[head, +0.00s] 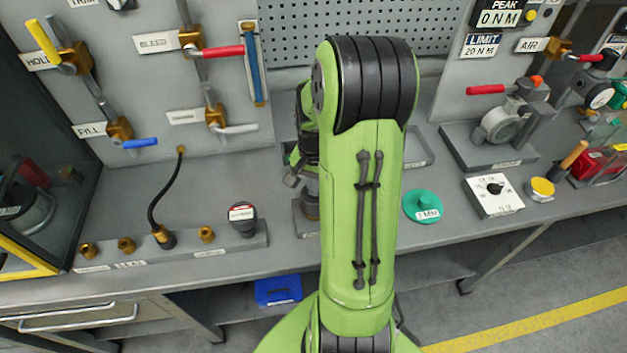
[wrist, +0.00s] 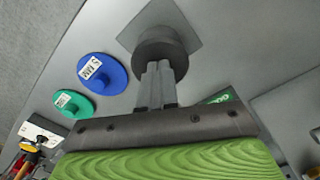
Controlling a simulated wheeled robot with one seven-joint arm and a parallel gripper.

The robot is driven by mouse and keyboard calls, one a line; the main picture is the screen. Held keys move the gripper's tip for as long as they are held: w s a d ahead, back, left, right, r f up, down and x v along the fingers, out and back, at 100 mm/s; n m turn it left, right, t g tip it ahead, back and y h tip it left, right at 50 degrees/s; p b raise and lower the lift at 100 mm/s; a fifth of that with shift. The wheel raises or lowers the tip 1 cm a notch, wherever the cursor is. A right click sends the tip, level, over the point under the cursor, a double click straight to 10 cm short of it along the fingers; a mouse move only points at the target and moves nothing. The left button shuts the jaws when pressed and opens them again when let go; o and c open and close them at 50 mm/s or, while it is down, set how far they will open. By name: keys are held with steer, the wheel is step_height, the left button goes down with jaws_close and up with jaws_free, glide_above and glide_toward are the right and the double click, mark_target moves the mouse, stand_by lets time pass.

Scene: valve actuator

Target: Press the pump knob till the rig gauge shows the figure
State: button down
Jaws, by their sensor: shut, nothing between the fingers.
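In the wrist view my gripper (wrist: 158,70) is shut and empty, its two fingers side by side. The fingertips are at a dark round knob (wrist: 165,42), which looks like the pump knob and stands on a grey square plate (wrist: 188,18). They overlap its near face; I cannot tell whether they touch or press it. In the head view my arm hides most of this spot. I cannot read a rig gauge. A green piece with pale marks (wrist: 222,97) shows partly behind my gripper in the wrist view, its figure unreadable.
A blue disc (wrist: 102,73) and a green disc (wrist: 74,103) lie left of the knob in the wrist view. In the head view a white dial box (head: 493,196) and a yellow button (head: 541,189) stand right. Valve levers and a perforated panel (head: 350,25) line the back.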

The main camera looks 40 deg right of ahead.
steer(key=shift+r+p, duration=1.65)
steer(key=shift+r, duration=0.7)
steer(key=shift+f, duration=0.2)
steer(key=shift+f+b, duration=2.9)
steer(key=shift+f, duration=0.35)
step_height(320, 180, up, 7)
steer(key=p, duration=0.5)
steer(key=shift+p, duration=0.3)
steer(key=shift+f, duration=0.15)
steer(key=shift+f+b, duration=0.2)
steer(key=shift+b, duration=0.1)
